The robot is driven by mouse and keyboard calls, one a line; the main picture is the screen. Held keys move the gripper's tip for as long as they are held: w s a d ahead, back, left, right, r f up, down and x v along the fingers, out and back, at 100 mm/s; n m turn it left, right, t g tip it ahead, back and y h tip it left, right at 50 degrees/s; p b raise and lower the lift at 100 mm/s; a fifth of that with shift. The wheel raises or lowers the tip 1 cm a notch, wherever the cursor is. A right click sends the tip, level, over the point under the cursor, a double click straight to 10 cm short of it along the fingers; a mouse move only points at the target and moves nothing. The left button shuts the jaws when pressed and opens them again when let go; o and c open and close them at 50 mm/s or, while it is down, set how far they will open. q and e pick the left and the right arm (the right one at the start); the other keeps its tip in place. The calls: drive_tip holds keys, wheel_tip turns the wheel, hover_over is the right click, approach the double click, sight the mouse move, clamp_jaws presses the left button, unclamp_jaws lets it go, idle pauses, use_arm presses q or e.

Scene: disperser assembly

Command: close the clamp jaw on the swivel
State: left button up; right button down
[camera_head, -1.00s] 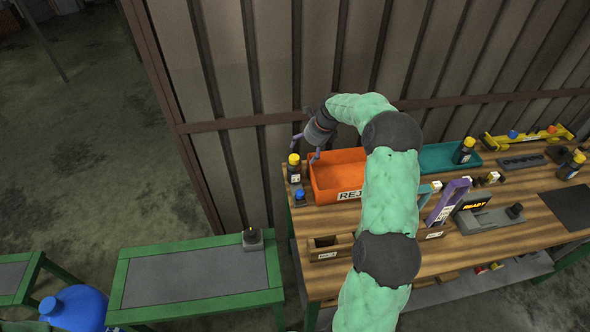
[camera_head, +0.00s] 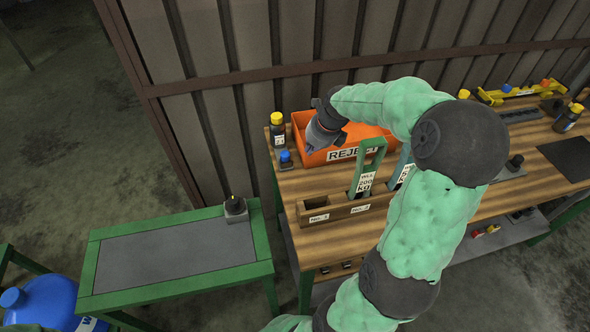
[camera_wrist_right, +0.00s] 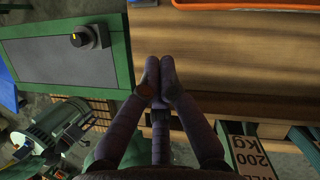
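My right gripper (camera_wrist_right: 158,85) has its two fingertips together, with nothing visible between them. In the head view the right gripper (camera_head: 314,143) is by the front left of the orange bin, above the wooden bench. I cannot make out a clamp jaw or swivel for certain. A green lifting piece (camera_head: 369,165) with a 200 KG label stands upright in a wooden rack (camera_head: 312,217); its label (camera_wrist_right: 250,152) also shows in the wrist view. A silver and green machine (camera_wrist_right: 58,130) is at the lower left of the wrist view. My left gripper is out of view.
The orange REJECT bin (camera_head: 345,154) is on the bench (camera_head: 290,186). A yellow-capped bottle (camera_head: 278,133) and a blue-capped one (camera_head: 286,160) stand left of it. A green-framed table (camera_head: 170,255) holds a black knob on a grey base (camera_head: 236,208); its top is otherwise clear.

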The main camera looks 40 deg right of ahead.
sight(285, 159)
drive_tip(key=b+x, duration=0.1)
drive_tip(key=x, duration=0.2)
drive_tip(key=s+b+x, duration=0.1)
drive_tip(key=b+x, duration=0.1)
drive_tip(key=x, duration=0.2)
drive_tip(key=b+x, duration=0.1)
drive_tip(key=x, duration=0.2)
drive_tip(key=shift+s+a+f, duration=0.15)
drive_tip(key=shift+a+f, duration=0.2)
drive_tip(key=shift+f, duration=0.3)
drive_tip(key=shift+w+r+b, duration=0.15)
drive_tip(key=shift+w+b, duration=0.35)
drive_tip(key=shift+w, duration=0.75)
drive_tip(key=shift+w+d+r, duration=0.1)
drive_tip(key=shift+w+r, duration=0.05)
drive_tip(key=shift+w, duration=0.55)
